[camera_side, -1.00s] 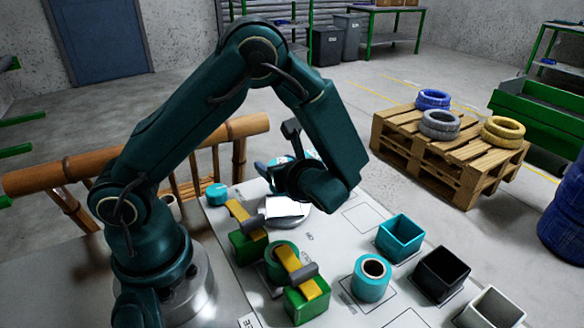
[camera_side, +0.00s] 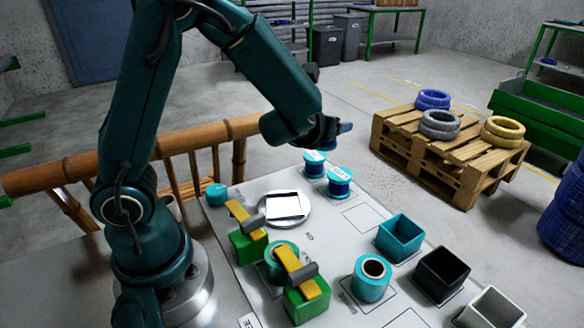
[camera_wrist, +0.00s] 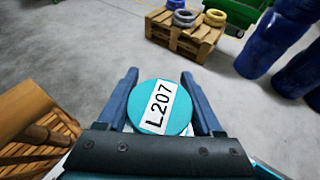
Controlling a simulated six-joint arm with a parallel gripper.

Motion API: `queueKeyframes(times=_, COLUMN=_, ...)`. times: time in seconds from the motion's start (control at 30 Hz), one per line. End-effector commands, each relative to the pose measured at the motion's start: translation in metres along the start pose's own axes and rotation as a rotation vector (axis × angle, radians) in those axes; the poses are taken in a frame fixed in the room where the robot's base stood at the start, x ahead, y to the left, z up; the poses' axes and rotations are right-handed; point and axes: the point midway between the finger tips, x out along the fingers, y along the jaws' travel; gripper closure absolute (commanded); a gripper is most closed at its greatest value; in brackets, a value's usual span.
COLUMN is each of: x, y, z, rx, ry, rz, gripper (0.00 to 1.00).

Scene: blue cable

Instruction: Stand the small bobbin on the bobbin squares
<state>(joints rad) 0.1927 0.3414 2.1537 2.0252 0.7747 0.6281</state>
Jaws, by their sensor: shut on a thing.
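My gripper (camera_side: 335,130) is raised above the far end of the white work board (camera_side: 333,240). In the wrist view its two blue fingers (camera_wrist: 160,102) are shut on a bobbin with a round teal end and a white label reading L207 (camera_wrist: 160,107). The side view does not clearly show this held bobbin. Below the gripper, two blue bobbins with teal tops and white labels stand upright side by side, one at left (camera_side: 314,165) and one at right (camera_side: 340,182). An empty outlined square (camera_side: 362,217) lies right of them. I cannot tell which squares are the bobbin squares.
Teal (camera_side: 400,237), black (camera_side: 442,272) and white (camera_side: 492,308) bins line the right. A bamboo rail (camera_side: 230,130) runs behind.

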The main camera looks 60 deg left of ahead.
Motion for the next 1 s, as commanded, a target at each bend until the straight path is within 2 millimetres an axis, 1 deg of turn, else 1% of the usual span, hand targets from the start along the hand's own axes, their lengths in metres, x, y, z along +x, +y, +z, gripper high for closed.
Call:
queueKeyframes(times=0.1, x=0.0, y=-0.007, z=-0.007, rx=0.046, ry=0.005, rz=-0.101, gripper=1.0)
queueKeyframes(times=0.3, x=-0.004, y=-0.015, z=-0.019, rx=0.097, ry=0.004, rz=-0.229, gripper=1.0)
queueKeyframes(times=0.5, x=-0.007, y=-0.012, z=-0.024, rx=0.12, ry=-0.001, rz=-0.292, gripper=1.0)
queueKeyframes(times=0.57, x=-0.008, y=-0.008, z=-0.023, rx=0.118, ry=-0.002, rz=-0.288, gripper=1.0)
queueKeyframes(times=0.63, x=-0.006, y=-0.008, z=-0.022, rx=0.112, ry=-0.003, rz=-0.279, gripper=1.0)
queueKeyframes(times=0.77, x=-0.003, y=-0.026, z=-0.034, rx=0.117, ry=0.0, rz=-0.28, gripper=1.0)
queueKeyframes(times=1.0, x=0.004, y=-0.073, z=-0.061, rx=0.117, ry=-0.001, rz=-0.278, gripper=1.0)
